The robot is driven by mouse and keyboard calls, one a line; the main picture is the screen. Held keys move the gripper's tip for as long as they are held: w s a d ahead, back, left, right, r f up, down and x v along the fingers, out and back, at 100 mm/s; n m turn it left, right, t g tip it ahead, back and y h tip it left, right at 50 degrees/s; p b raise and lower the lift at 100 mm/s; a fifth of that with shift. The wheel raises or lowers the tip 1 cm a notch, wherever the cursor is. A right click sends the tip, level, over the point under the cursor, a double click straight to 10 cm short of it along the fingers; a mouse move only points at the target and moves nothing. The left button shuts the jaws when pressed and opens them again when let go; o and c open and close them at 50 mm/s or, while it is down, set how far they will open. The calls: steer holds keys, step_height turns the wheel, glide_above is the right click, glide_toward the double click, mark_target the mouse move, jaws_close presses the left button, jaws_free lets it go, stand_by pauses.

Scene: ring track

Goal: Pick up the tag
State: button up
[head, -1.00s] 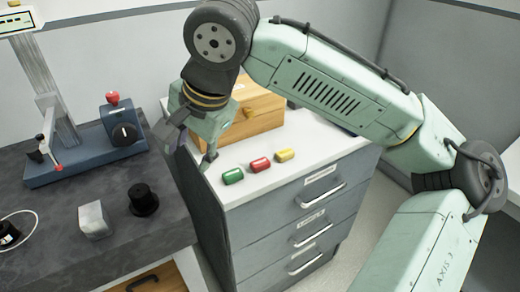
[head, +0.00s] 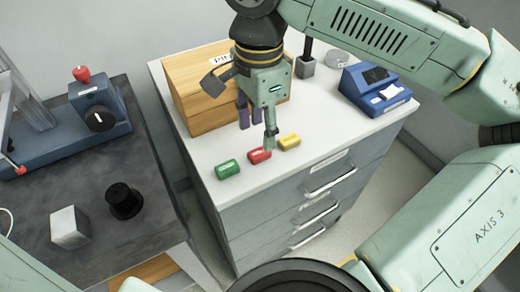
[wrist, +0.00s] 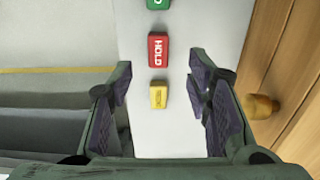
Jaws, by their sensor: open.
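Three small tags lie in a row on the white cabinet top: a green tag (head: 228,169), a red tag (head: 259,155) and a yellow tag (head: 290,141). My gripper (head: 257,127) is open and empty, over the cabinet top by the red and yellow tags. In the wrist view the jaws (wrist: 159,78) spread either side of the row. The yellow tag (wrist: 158,96) shows between the fingers. The red tag (wrist: 158,50), marked HOLD, is just beyond the fingertips. The green tag (wrist: 158,4) is cut off by the top edge.
A wooden box (head: 200,92) stands behind my gripper on the cabinet top (head: 335,135). A blue device (head: 376,90) stands to the right. The dark bench (head: 95,190) at left holds a metal block (head: 70,228) and a black knob (head: 124,201).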

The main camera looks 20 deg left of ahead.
mark_target(260, 152)
step_height(260, 152, down, 6)
steer(key=shift+s+r+p, duration=0.15)
steer(key=shift+p, duration=0.35)
steer(key=c, duration=1)
steer(key=shift+r, duration=0.1)
steer(key=shift+c, duration=0.2)
